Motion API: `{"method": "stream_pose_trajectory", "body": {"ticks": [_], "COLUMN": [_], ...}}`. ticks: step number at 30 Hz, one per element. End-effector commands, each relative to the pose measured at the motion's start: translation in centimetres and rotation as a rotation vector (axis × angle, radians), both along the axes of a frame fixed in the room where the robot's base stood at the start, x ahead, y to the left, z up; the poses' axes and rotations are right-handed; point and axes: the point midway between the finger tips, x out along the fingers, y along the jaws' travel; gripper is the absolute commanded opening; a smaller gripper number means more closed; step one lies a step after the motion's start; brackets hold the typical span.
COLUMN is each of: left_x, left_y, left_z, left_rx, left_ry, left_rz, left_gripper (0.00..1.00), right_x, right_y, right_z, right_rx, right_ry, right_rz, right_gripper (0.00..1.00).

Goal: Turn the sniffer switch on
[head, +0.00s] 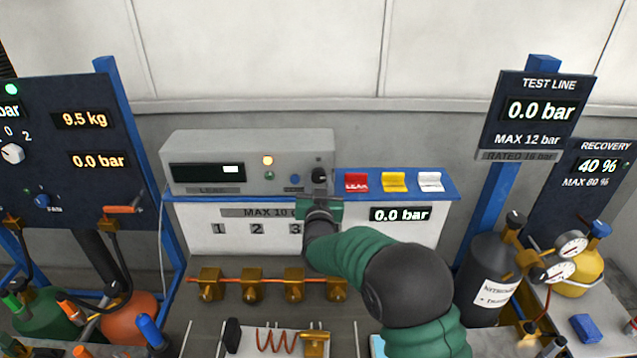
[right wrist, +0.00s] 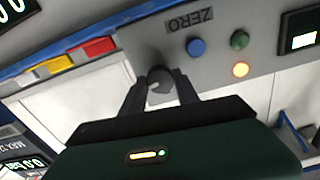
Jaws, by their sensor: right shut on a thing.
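The grey leak detector box (head: 200,150) stands on the back shelf, with a dark screen and a lit amber lamp (head: 268,160). A dark round knob (right wrist: 160,80) with a pale pointer mark sits at the end of its front panel; I take it to be the sniffer switch. My right gripper (head: 319,188) reaches up to the panel's right end and largely hides the knob in the head view. In the right wrist view its two fingers (right wrist: 160,90) close on either side of the knob. My left gripper is not in view.
A blue button (right wrist: 196,47) labelled ZERO and a green button (right wrist: 239,40) are beside the knob. Brass valves (head: 252,285) line a pipe below.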

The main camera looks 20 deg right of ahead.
Motion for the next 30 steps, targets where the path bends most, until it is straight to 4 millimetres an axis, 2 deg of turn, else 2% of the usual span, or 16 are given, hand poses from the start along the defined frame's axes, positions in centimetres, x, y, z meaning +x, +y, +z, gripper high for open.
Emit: {"method": "stream_pose_trajectory", "body": {"ticks": [4, 9, 11, 21, 22, 26, 30], "left_x": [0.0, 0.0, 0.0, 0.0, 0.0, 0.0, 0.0], "left_y": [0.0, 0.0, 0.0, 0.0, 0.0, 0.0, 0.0], "left_z": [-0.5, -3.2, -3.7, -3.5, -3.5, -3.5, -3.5], "left_rx": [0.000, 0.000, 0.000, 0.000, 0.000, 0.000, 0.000], "left_ry": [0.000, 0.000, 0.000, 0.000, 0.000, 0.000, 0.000], "left_rz": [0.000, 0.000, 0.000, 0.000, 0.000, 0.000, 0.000], "left_gripper": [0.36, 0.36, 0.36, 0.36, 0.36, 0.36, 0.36], "right_x": [0.0, 0.0, 0.0, 0.0, 0.0, 0.0, 0.0], "right_y": [0.0, 0.0, 0.0, 0.0, 0.1, 0.0, 0.0], "right_z": [-0.2, -0.6, -0.5, 0.0, 0.0, 0.0, 0.0], "right_rx": [0.011, 0.117, 0.153, 0.184, 0.184, 0.183, 0.182], "right_ry": [-0.003, -0.037, -0.046, -0.051, -0.051, -0.052, -0.051], "right_rz": [0.001, 0.002, 0.001, 0.001, 0.001, 0.001, 0.001], "right_gripper": [0.00, 0.00, 0.00, 0.00, 0.41, 0.58, 0.59]}}
